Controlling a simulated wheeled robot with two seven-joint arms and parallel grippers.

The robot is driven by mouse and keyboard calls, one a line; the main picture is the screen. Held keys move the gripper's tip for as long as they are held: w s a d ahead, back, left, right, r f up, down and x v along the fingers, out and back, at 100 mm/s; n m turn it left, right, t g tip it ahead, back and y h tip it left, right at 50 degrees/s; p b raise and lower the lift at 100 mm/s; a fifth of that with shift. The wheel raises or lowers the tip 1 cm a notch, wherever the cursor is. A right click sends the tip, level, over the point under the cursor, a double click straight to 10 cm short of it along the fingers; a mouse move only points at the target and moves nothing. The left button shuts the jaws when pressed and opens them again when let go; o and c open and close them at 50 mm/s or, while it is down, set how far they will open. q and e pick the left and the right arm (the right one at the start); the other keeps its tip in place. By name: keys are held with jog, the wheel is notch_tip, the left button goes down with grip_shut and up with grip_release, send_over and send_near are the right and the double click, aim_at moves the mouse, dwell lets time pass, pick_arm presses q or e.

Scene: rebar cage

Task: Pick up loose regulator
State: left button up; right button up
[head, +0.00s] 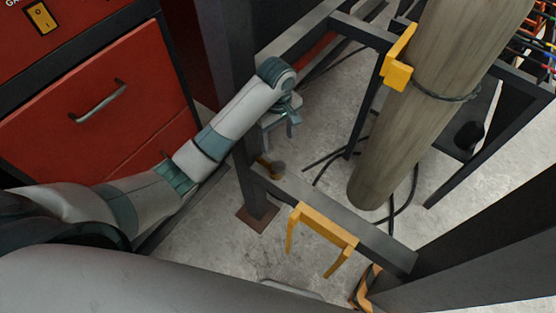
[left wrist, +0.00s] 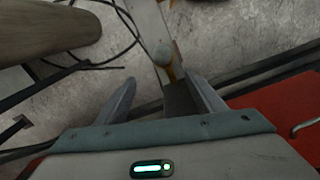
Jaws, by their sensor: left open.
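A small brass-coloured piece with a dark round end, which looks like the regulator (head: 271,168), sits on or against the dark steel frame beside the upright post. In the left wrist view the regulator (left wrist: 164,58) shows as a grey round knob with a yellow part below it, just beyond the fingertips and between their lines. My left gripper (head: 283,115) is above it. In the left wrist view, its two fingers (left wrist: 166,88) are spread with nothing between them. My right gripper is not in view.
A dark post (head: 232,80) stands close beside my left arm. A red cabinet (head: 90,100) is at the left. A thick wooden-looking pole (head: 425,90), yellow brackets (head: 322,225) and black cables (head: 395,205) are at the right. Concrete floor (head: 310,150) shows between the frame bars.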

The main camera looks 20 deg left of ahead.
aim_at(276, 163)
pick_arm(q)
jog(key=f, duration=0.6)
jog(key=f+p, duration=0.1)
jog(key=f, duration=0.4)
jog(key=shift+s+f, duration=0.2)
jog(key=shift+f, duration=0.15)
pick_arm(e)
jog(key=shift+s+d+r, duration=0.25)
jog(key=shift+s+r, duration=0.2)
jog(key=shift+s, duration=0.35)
pick_arm(q)
jog(key=shift+f, duration=0.1)
jog(key=shift+s+a+f+p, duration=0.1)
jog(key=shift+a+f+p, duration=0.1)
jog(key=shift+f+p, duration=0.3)
jog(key=shift+a+f, duration=0.1)
jog(key=shift+f, duration=1.9)
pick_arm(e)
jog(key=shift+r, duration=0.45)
pick_arm(q)
grip_shut()
jog(key=shift+r, duration=0.1)
